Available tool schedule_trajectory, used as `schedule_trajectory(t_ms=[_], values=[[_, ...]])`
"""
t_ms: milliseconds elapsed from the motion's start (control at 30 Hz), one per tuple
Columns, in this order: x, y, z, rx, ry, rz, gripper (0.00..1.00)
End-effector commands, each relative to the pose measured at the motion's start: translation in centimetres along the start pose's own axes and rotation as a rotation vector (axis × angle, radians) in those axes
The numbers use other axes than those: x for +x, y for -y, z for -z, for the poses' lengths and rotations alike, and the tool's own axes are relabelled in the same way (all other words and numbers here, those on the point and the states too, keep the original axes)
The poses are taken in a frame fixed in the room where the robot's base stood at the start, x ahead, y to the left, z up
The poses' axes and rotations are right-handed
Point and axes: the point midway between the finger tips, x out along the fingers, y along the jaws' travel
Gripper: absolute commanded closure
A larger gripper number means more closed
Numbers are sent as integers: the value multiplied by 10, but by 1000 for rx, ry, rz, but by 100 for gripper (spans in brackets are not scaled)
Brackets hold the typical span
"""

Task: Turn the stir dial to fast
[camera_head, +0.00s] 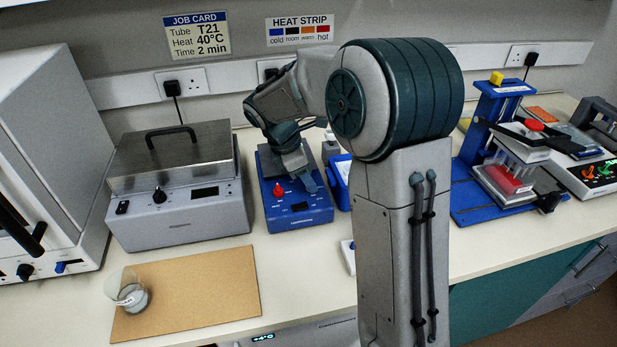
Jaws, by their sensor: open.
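A blue bench unit (300,213) stands behind the cork board, in the middle left of the head view. A red dial (279,190) is on its sloped front, at the left; its setting is too small to read. A small dark panel (300,207) is to the right of the dial. My arm and gripper hide much of the unit's top. I cannot tell whether a finger touches the unit.
A grey lidded bath (180,210) stands close on the left. A beaker (131,296) is on the cork board (215,285) in front. My arm hides the bench's middle.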

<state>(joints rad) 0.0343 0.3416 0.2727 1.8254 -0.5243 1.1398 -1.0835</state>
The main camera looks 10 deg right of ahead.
Motion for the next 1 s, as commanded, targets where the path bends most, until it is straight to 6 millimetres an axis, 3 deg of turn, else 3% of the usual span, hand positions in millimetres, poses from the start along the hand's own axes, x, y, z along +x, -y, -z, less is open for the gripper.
schedule_trajectory(t_ms=[133, 433, 600, 1000], values=[[10, 0, 0, 0, 0, 0, 56], [12, 0, 0, 0, 0, -1, 56], [12, 0, 0, 0, 0, 0, 100], [10, -1, 0, 51, -1, 20, 100]])
